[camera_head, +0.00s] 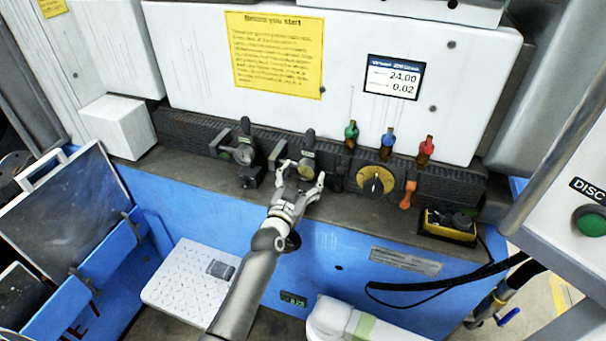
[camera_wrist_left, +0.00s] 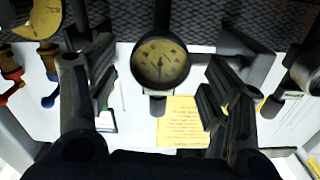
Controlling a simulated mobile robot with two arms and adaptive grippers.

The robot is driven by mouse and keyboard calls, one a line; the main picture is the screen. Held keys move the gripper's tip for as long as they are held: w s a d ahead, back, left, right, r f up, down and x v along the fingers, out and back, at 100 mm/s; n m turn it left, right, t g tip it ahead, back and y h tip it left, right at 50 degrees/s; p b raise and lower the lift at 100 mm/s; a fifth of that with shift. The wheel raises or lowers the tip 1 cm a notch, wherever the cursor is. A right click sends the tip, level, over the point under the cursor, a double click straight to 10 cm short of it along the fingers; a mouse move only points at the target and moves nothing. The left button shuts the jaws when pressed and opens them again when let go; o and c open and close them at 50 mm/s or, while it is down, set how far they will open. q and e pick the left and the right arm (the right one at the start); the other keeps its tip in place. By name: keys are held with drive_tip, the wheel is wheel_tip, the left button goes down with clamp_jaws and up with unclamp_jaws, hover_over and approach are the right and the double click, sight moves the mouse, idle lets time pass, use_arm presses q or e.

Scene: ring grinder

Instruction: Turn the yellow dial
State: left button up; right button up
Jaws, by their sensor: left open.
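The yellow dial (camera_head: 376,180) has a black knob across its middle and sits on the dark ribbed panel, right of centre in the head view. Part of its yellow face shows at the top left of the left wrist view (camera_wrist_left: 37,18). My left gripper (camera_head: 303,177) is open and empty, to the left of the dial and apart from it. In the wrist view its two fingers (camera_wrist_left: 158,95) stand wide, with a round gauge (camera_wrist_left: 160,62) showing between them. Whether they touch the gauge's fitting I cannot tell. My right gripper is not in view.
Green, blue and red valves (camera_head: 388,143) stand just above the dial. An orange lever (camera_head: 407,196) is close on its right. Lever valves (camera_head: 240,153) are to the left. A yellow-black box (camera_head: 448,225) sits on the ledge at right. A display (camera_head: 393,77) is above.

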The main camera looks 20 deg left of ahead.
use_arm(q)
drive_tip(key=shift+w, duration=0.35)
drive_tip(key=c, duration=1)
drive_tip(key=shift+c, duration=0.2)
drive_tip(key=n, duration=0.4)
drive_tip(key=shift+n, duration=0.4)
drive_tip(key=n, duration=0.4)
drive_tip(key=shift+n, duration=0.3)
